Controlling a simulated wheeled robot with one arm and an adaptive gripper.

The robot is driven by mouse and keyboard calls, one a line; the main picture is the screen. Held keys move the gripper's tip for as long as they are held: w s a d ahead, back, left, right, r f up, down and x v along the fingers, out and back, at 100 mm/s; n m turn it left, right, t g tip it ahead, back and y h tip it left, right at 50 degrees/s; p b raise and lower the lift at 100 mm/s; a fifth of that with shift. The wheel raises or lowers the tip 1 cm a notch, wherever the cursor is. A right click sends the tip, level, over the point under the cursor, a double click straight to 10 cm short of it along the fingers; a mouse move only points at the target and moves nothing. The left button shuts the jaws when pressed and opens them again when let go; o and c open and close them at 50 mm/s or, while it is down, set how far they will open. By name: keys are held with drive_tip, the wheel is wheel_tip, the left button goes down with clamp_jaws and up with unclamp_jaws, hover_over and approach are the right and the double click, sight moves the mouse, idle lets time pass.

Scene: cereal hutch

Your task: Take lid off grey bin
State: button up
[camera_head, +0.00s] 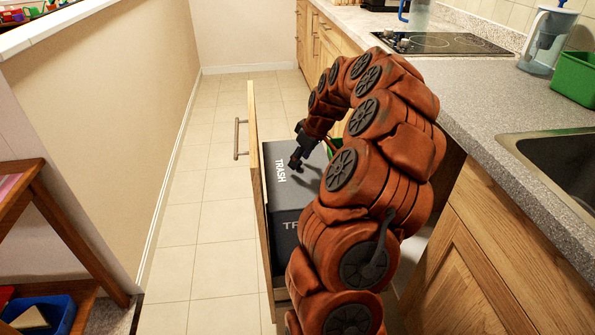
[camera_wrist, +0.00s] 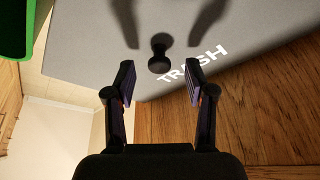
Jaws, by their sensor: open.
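The grey bin (camera_head: 284,241) stands in a pulled-out wooden drawer, with TRASH lettering on its lid and its front. Its grey lid (camera_head: 272,160) is on top; it also shows in the wrist view (camera_wrist: 90,62). A dark round knob (camera_wrist: 160,55) stands up from the lid beside the TRASH lettering. My gripper (camera_head: 294,163) is over the lid. In the wrist view my gripper (camera_wrist: 160,82) is open, its two fingers spread to either side below the knob, with nothing between them. My arm hides the right part of the bin in the head view.
The drawer front (camera_head: 257,190) with its handle (camera_head: 237,138) stands out into the tiled aisle. A green bin edge (camera_head: 333,148) shows behind my arm. The countertop (camera_head: 465,100) with sink and cooktop runs along the right. A wooden shelf (camera_head: 75,235) stands at left.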

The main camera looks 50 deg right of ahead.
drive_tip(key=shift+x, duration=1.15)
drive_tip(key=shift+c, duration=0.2)
clamp_jaws()
